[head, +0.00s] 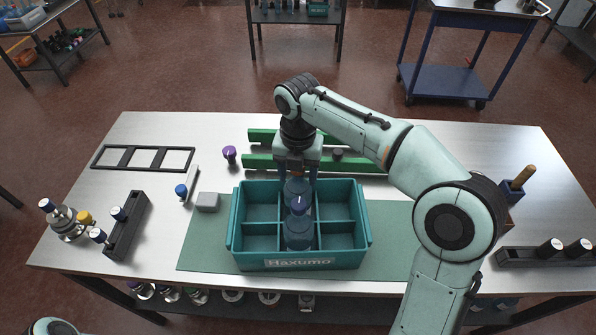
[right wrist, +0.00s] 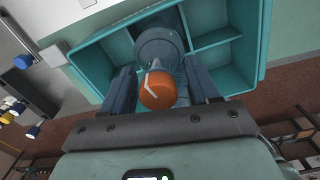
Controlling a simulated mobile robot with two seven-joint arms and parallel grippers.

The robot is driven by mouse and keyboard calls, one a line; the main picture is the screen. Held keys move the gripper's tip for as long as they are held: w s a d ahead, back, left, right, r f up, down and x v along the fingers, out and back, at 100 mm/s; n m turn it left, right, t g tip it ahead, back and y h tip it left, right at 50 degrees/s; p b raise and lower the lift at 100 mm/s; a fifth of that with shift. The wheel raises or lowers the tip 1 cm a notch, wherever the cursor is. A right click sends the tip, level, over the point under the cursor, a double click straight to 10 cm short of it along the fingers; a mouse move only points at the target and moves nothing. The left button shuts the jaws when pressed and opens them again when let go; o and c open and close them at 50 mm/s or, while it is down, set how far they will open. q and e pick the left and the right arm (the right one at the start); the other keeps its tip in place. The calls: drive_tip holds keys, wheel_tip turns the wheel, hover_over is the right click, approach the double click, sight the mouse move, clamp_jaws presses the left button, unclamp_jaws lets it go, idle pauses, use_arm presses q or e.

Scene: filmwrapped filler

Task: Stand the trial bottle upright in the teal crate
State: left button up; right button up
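The teal crate (head: 240,258) stands on a green mat, with two rows of three compartments. My right gripper (head: 297,180) points down over its back middle compartment. Its fingers sit against both sides of a bluish bottle (head: 296,190), which looks upright. An orange cap (right wrist: 157,90) with a white mark shows between the fingers in the right wrist view. A blue-capped bottle (head: 299,232) stands in front of it, in the front middle compartment. I cannot tell whether the held bottle touches the crate floor. No label tells which is the trial bottle. My left gripper is not in view.
A grey block (head: 208,202) and a blue-capped tube (head: 182,190) lie left of the crate. Green rails (head: 262,162) lie behind it. A black rack (head: 127,226) and capped bottles (head: 66,222) are at far left. Other crate compartments look empty.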

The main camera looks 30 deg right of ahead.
wheel_tip(320, 180, up, 12)
drive_tip(key=p, duration=0.3)
drive_tip(key=shift+r, duration=0.2)
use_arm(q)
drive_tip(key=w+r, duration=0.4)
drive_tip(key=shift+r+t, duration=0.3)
use_arm(e)
drive_tip(key=shift+f, duration=0.1)
